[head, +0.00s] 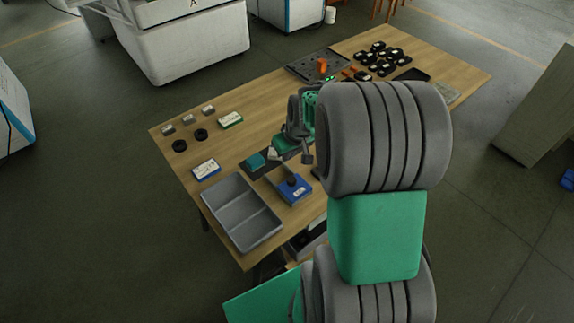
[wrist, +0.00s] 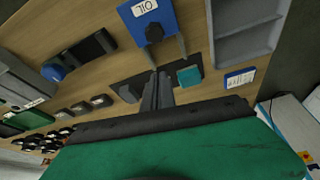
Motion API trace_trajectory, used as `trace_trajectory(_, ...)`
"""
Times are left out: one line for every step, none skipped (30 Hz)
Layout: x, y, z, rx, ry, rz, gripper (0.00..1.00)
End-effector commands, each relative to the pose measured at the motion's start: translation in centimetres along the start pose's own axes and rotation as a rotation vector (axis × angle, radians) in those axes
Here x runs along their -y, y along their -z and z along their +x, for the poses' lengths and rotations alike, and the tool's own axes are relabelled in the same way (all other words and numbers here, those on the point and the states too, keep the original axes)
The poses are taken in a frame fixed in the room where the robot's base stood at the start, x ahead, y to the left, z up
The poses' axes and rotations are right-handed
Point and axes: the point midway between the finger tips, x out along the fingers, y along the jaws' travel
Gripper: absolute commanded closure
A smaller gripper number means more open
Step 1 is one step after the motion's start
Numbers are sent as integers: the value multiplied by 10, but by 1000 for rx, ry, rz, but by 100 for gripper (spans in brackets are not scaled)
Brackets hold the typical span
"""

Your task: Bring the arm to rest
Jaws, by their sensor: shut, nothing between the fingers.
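My gripper (wrist: 157,80) shows in the wrist view with its two grey fingers together and nothing between them. In the head view, my arm reaches over the wooden table (head: 270,110), and the green and grey wrist hangs above its middle. The fingertips are partly hidden there. Below them lies a dark mat (wrist: 125,84) with a teal block (wrist: 190,76) beside the fingers. The same teal block (head: 255,160) shows left of my wrist in the head view. I cannot tell the exact gap between fingertips and mat.
A blue box marked OIL (wrist: 148,18) with a black knob stands near the gripper. A grey two-part tray (head: 240,228) sits at the table's near left corner. Several black round parts (head: 380,57) crowd the far end. Bare wood lies at the left middle.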

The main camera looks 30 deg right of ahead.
Motion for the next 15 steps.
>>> trace_trajectory(1,0,-10,-3,-1,-3,100)
trace_trajectory(1,1,-15,-3,0,-4,100)
trace_trajectory(1,1,-21,-2,0,-4,100)
trace_trajectory(1,1,-25,-2,0,-3,100)
trace_trajectory(1,0,-27,-1,1,-3,100)
trace_trajectory(1,0,-30,0,1,-3,100)
trace_trajectory(1,0,-32,0,1,-2,100)
trace_trajectory(1,0,-33,0,1,-2,100)
trace_trajectory(1,0,-33,0,1,3,100)
trace_trajectory(1,0,-33,0,1,14,100)
trace_trajectory(1,-1,-33,7,3,35,100)
trace_trajectory(3,-8,-33,35,9,79,100)
trace_trajectory(3,-18,-33,71,10,124,100)
trace_trajectory(5,-31,-30,107,13,156,100)
trace_trajectory(9,-50,-27,156,16,195,100)
